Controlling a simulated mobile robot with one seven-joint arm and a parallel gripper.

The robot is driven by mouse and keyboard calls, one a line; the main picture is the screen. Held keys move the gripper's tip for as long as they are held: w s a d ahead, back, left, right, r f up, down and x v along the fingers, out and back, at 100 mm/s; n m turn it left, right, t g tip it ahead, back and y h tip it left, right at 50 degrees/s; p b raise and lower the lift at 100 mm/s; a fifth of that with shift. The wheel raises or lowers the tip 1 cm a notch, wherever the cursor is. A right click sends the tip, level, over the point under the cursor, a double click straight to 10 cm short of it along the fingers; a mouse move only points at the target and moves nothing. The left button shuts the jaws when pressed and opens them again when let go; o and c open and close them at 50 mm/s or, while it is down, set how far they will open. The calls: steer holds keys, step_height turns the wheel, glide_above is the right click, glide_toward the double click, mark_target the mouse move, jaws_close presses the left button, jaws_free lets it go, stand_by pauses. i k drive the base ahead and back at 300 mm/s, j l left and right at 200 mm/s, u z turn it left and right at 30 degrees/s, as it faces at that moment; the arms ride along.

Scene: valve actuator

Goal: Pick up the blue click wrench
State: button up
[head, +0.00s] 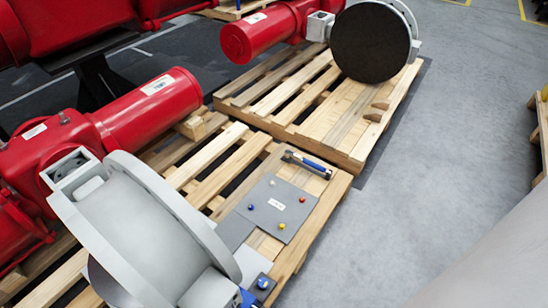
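The blue click wrench (307,164) lies on the wooden pallet (337,187), near its right corner and just behind a grey plate. It has a dark metallic head at the left end and a blue handle toward the right. It lies slightly tilted down to the right in the picture, and nothing covers it. My gripper is not in view.
The grey plate (262,222) carries several coloured knobs and a white label. A large grey round valve (150,230) and red actuator (150,112) fill the left. Another pallet (330,110) with a dark-faced valve (370,42) stands behind. Grey floor (420,190) is clear at right.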

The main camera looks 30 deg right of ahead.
mark_target(289, 154)
steer(key=i+l+u, duration=0.25)
steer(key=l, duration=0.25)
steer(key=l+u, duration=0.25)
steer(key=l, duration=0.2)
steer(key=l+u, duration=0.25)
steer(key=l, duration=0.8)
steer(key=i+l+u, duration=0.1)
steer(key=l, duration=3.1)
